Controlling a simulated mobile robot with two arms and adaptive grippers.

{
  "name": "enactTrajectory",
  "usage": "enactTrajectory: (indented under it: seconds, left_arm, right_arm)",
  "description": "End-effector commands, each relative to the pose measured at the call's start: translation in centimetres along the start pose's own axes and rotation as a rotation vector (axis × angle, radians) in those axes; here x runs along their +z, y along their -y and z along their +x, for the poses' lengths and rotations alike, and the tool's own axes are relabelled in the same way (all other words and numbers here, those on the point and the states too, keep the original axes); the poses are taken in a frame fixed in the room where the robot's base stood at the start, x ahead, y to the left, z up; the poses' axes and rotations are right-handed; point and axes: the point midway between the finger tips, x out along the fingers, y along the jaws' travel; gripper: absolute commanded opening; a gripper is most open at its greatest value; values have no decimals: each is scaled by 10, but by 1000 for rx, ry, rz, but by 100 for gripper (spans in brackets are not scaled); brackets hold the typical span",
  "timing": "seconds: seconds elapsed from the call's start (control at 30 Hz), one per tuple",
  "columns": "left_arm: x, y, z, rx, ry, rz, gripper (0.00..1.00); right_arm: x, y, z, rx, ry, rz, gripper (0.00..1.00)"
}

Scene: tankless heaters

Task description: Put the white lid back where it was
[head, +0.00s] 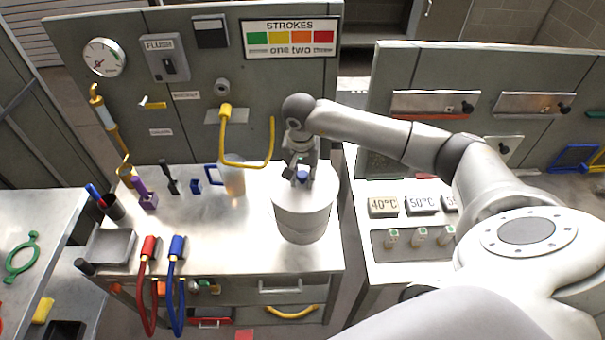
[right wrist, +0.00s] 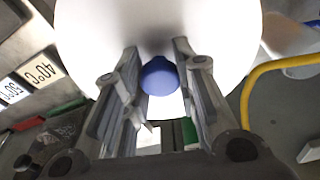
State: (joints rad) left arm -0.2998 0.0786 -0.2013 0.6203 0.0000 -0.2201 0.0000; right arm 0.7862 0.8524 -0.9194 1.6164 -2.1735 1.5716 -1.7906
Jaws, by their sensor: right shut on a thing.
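The white lid (head: 318,193) is at the top of a white round canister (head: 303,228) near the right edge of the steel bench. A blue knob (head: 303,176) stands at its middle. My right gripper (head: 301,172) is over the lid from behind, shut on it at the knob. In the right wrist view the blue knob (right wrist: 159,76) lies between the two fingers (right wrist: 158,75), against the broad white lid (right wrist: 160,28). I cannot tell whether the lid sits flush on the canister. My left gripper is not in view.
A clear jug (head: 232,180) stands left of the canister, below a yellow spout pipe (head: 247,164). Red (head: 148,250) and blue (head: 176,250) hoses hang over the bench front. A second bench with temperature plates (head: 383,206) is at right, past a gap.

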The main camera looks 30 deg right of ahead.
Motion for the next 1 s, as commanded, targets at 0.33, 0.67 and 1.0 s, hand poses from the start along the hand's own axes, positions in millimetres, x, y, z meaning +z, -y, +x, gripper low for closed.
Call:
enactTrajectory:
  seconds: [0.33,0.67,1.0]
  left_arm:
    - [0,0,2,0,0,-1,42]
    - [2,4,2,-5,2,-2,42]
    - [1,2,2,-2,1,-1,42]
  right_arm:
    - [0,0,2,0,0,0,52]
    - [0,0,0,0,0,0,52]
    - [-1,1,-59,-3,-4,-1,52]
